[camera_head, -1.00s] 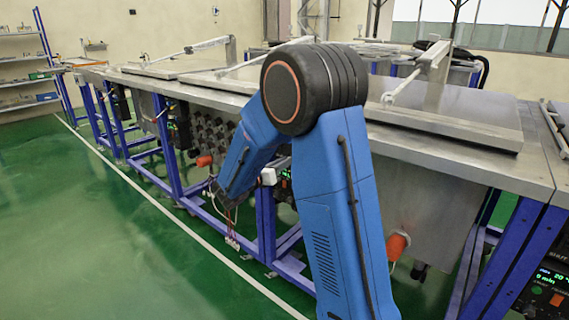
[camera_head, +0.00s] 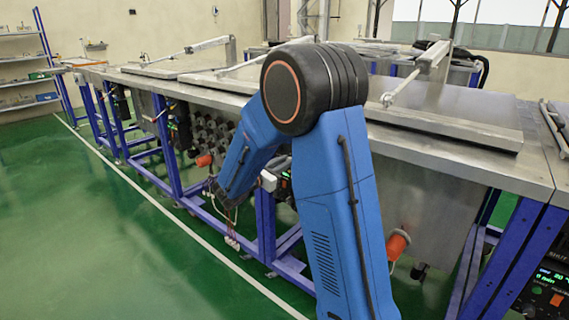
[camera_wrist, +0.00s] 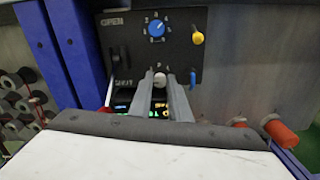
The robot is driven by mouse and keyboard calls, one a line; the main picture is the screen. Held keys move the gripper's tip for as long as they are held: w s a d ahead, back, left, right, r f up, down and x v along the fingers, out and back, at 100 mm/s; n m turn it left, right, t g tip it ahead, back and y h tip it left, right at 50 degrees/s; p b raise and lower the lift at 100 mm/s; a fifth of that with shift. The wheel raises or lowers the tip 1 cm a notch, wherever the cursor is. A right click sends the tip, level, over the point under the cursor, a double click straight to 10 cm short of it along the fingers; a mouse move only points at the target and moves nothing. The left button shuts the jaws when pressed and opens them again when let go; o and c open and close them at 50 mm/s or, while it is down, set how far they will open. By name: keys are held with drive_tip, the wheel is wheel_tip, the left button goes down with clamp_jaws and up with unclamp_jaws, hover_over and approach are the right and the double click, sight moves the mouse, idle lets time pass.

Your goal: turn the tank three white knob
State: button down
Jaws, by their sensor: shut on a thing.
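The white knob (camera_wrist: 160,79) sits low in the middle of a black control panel (camera_wrist: 185,60) in the wrist view. The tips of my gripper (camera_wrist: 160,84) are on either side of it and shut on it. The knob's lower part is hidden between the fingers. No tank number is readable.
A blue knob (camera_wrist: 156,28) is above the white one, and a yellow knob (camera_wrist: 197,38) is at the right. A dark OPEN/SHUT switch (camera_wrist: 120,58) is at the left. A blue post (camera_wrist: 76,45) stands close left. Orange-red cylinders (camera_wrist: 280,132) show lower right.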

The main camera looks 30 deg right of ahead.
drive_tip(key=shift+f+m, duration=0.1)
drive_tip(key=shift+m, duration=4)
drive_tip(key=shift+s, duration=0.1)
drive_tip(key=c, duration=1.7)
unclamp_jaws()
drive_tip(key=shift+o, duration=0.2)
drive_tip(key=shift+a, duration=0.1)
drive_tip(key=v, duration=1.7)
drive_tip(key=shift+a, duration=0.1)
